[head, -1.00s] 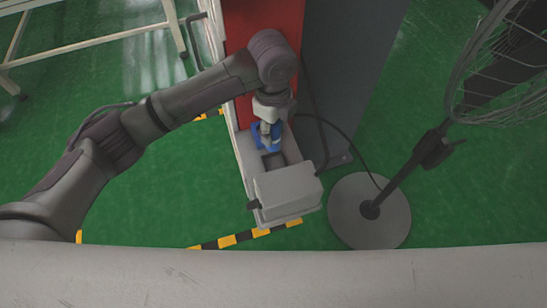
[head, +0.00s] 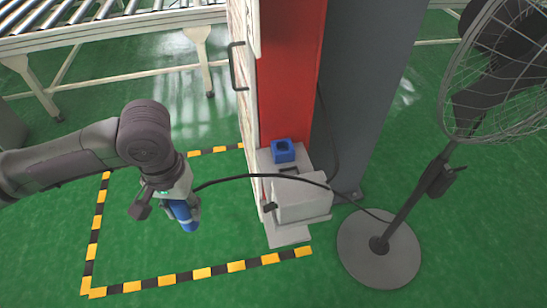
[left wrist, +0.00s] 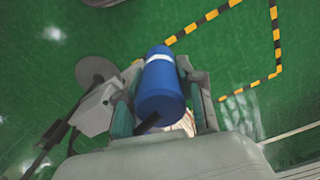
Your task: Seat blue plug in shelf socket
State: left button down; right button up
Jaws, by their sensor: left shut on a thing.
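My left gripper (head: 184,208) is shut on the blue plug (head: 183,214) and holds it in the air above the green floor, left of the shelf. In the left wrist view the plug (left wrist: 160,85) is a blue cylinder with a paler band, between both fingers. The blue shelf socket (head: 284,151) is a square block with a dark opening on top, on the small grey shelf (head: 288,236) against the red column. The gripper is apart from it, to its left and nearer. My right gripper is not in view.
A black cable (head: 250,176) runs from near my left gripper past the white box (head: 302,200) to the standing fan (head: 380,245). A door-like panel with a handle (head: 238,66) stands left of the red column (head: 290,70). Striped tape (head: 200,273) marks open floor.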

aim_at(283, 153)
jog(key=i+l+u, duration=0.1)
jog(key=u, duration=0.25)
jog(key=i+l+u, duration=0.1)
jog(key=l+u, duration=0.45)
jog(key=u, duration=0.2)
jog(key=i+l, duration=0.1)
jog(key=l, duration=1.15)
jog(key=i, duration=0.05)
